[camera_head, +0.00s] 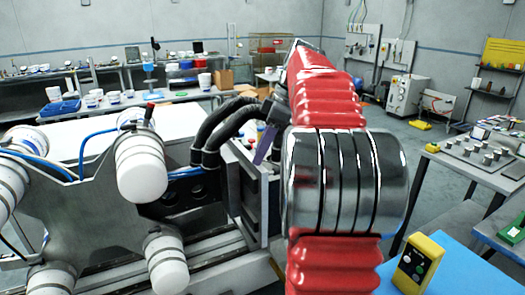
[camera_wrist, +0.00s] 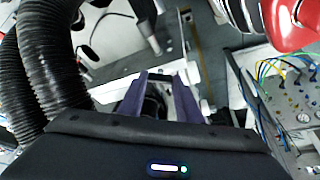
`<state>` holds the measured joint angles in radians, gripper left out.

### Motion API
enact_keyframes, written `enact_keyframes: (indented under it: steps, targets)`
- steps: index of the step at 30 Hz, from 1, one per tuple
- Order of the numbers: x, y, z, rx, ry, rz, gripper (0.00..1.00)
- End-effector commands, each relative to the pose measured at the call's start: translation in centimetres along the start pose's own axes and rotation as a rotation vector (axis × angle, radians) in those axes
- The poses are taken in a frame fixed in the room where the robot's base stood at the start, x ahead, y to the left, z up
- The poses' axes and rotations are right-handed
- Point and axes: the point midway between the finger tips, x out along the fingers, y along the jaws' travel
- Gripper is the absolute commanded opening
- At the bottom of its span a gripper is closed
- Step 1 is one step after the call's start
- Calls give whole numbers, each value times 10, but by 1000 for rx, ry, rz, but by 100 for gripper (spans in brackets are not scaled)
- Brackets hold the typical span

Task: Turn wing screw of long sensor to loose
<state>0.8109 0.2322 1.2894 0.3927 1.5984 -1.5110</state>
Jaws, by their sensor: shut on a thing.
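The two purple fingers of my gripper (camera_wrist: 161,84) show in the wrist view, closed in on a small dark part (camera_wrist: 155,103) that looks like the wing screw; its wings and turn angle are hidden. A pale bar (camera_wrist: 128,83) lies across just beyond the fingertips; I cannot tell if it belongs to the long sensor. In the head view one purple finger of my gripper (camera_head: 265,146) shows beside an upright grey metal plate (camera_head: 240,175) of the machine, left of my red arm. The screw is hidden there.
White rollers (camera_head: 140,165) on a grey frame stand at left. A blue mat with a yellow control box (camera_head: 420,262) lies front right. A bench with metal knobs (camera_head: 480,155) is farther right. Black hoses (camera_wrist: 45,65) run close to the gripper at left in the wrist view.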

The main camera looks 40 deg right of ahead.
Motion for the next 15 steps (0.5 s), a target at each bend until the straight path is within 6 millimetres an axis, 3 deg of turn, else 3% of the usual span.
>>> enact_keyframes:
  steps: [15]
  targets:
    - [0, 2, 0, -252, 0, -107, 9]
